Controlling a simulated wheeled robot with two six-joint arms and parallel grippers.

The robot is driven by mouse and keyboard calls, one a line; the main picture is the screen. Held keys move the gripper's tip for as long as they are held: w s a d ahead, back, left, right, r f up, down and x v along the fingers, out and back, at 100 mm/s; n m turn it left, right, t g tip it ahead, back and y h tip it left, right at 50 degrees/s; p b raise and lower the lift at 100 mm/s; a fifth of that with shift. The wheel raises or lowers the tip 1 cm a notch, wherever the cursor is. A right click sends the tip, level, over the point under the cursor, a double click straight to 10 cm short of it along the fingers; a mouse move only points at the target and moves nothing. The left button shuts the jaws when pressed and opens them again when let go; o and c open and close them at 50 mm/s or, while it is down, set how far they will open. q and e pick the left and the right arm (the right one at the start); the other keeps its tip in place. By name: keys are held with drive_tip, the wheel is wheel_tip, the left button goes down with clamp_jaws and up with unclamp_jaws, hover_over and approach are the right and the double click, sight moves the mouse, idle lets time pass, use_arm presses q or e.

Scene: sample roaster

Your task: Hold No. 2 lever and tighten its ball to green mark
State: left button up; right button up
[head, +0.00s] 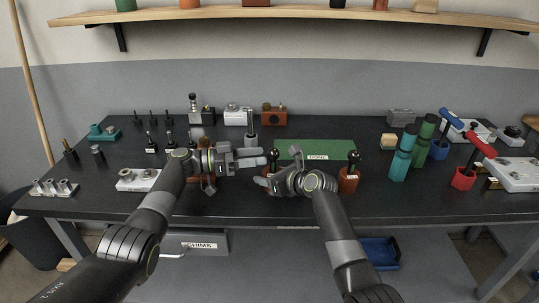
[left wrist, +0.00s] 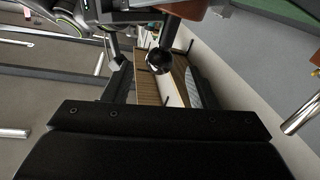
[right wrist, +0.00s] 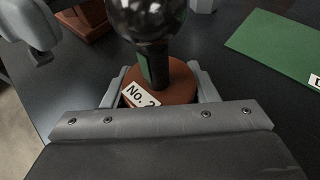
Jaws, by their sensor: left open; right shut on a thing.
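The No. 2 lever has a glossy black ball (head: 273,153) on top, which shows large in the right wrist view (right wrist: 148,18). A green mark (right wrist: 149,69) is on its dark stem below the ball. Its round brown base (right wrist: 170,88) carries a "No. 2" label (right wrist: 140,97). My right gripper (head: 266,180) is shut on the lever low down, with a finger on each side of the brown base. My left gripper (head: 262,157) is open beside the ball. In the left wrist view, the ball (left wrist: 158,61) shows between its fingers; contact is unclear.
Another ball-topped lever (head: 353,157) on a brown base stands to the right. A green mat (head: 335,147) marked DONE lies behind. Teal and green cylinders (head: 402,155) and a red-handled tool (head: 474,160) stand farther right. Several small fittings crowd the left of the black bench.

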sight(269, 156)
use_arm(q)
drive_tip(key=s+a, duration=0.1)
drive_tip(key=a, duration=0.5)
drive_tip(key=shift+a, duration=0.4)
drive_tip(key=shift+s+d, duration=0.1)
drive_tip(key=shift+t+y, duration=0.4)
drive_tip(key=shift+y, duration=0.5)
drive_tip(key=s+d, duration=0.1)
drive_tip(key=d+f, duration=0.1)
drive_tip(key=d, duration=0.1)
drive_tip(key=s+d, duration=0.1)
drive_tip(key=d, duration=0.1)
drive_tip(key=shift+s+d+f, duration=0.1)
drive_tip(key=shift+s+f, duration=0.2)
drive_tip(key=shift+f, duration=0.05)
drive_tip(key=s+r+n+t+y, duration=0.2)
drive_tip(key=s+n+t+y, duration=0.35)
drive_tip(key=n+t, duration=0.45)
drive_tip(key=shift+m+t+y, duration=0.25)
drive_tip(key=shift+m+t, duration=0.25)
drive_tip(key=x, duration=1.2)
drive_tip(key=shift+w+r, duration=0.15)
drive_tip(key=c, duration=1)
